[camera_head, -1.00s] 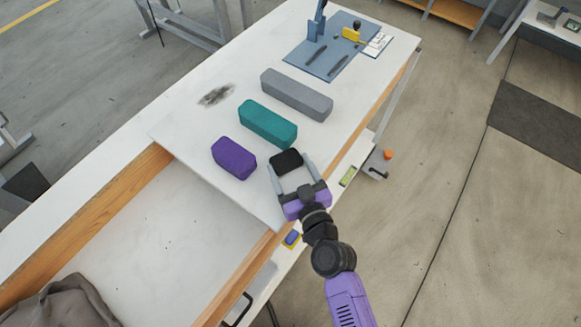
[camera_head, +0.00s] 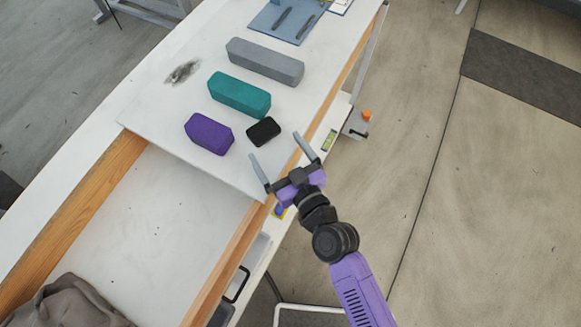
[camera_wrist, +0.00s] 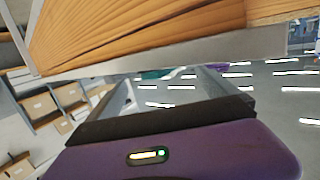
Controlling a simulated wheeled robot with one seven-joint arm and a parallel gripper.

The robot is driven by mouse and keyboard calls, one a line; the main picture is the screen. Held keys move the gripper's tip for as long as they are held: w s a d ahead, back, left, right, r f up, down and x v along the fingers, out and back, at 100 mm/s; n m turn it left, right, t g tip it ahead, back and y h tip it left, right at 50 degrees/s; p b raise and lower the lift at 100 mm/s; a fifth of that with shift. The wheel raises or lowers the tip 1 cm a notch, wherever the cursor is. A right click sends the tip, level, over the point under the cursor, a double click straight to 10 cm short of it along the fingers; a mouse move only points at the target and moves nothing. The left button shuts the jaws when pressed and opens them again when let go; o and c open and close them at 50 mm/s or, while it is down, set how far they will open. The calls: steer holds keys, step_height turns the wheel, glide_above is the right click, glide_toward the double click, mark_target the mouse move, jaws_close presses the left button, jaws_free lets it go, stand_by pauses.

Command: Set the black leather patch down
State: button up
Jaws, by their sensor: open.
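The black leather patch (camera_head: 263,131) lies flat on the white tabletop (camera_head: 180,110) in the head view, just right of the purple block and below the teal block. My gripper (camera_head: 283,154) is open and empty, below and right of the patch and clear of it, near the table's front wooden edge. In the wrist view my gripper's two grey fingers (camera_wrist: 165,95) are spread with nothing between them. The patch cannot be made out in the wrist view.
A purple block (camera_head: 209,134), a teal block (camera_head: 239,95) and a long grey block (camera_head: 264,61) stand in a row near the patch. A blue mat (camera_head: 285,20) with dark tools lies at the far end. An open recess with wooden edges (camera_head: 228,268) lies at the lower left.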

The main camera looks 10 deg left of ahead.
steer(key=b+v, duration=0.1)
steer(key=v, duration=0.6)
steer(key=shift+b, duration=0.3)
steer(key=s+d+r+m+t+h, duration=0.1)
steer(key=s+d+r+m+h, duration=0.2)
steer(key=s+d, duration=1.3)
steer(key=d+m+h, duration=0.2)
steer(key=d+h, duration=0.1)
steer(key=h, duration=0.1)
steer(key=shift+s+d+t, duration=0.25)
steer(key=shift+t, duration=0.05)
steer(key=s+d+r, duration=0.1)
steer(key=s+r, duration=0.1)
steer(key=s+r+m+h, duration=0.1)
steer(key=s+r, duration=0.1)
steer(key=s+d+r+m+h, duration=0.1)
steer(key=s+r, duration=0.1)
steer(key=shift+s+d+r, duration=0.3)
steer(key=shift+s+d, duration=0.05)
steer(key=shift+s, duration=0.05)
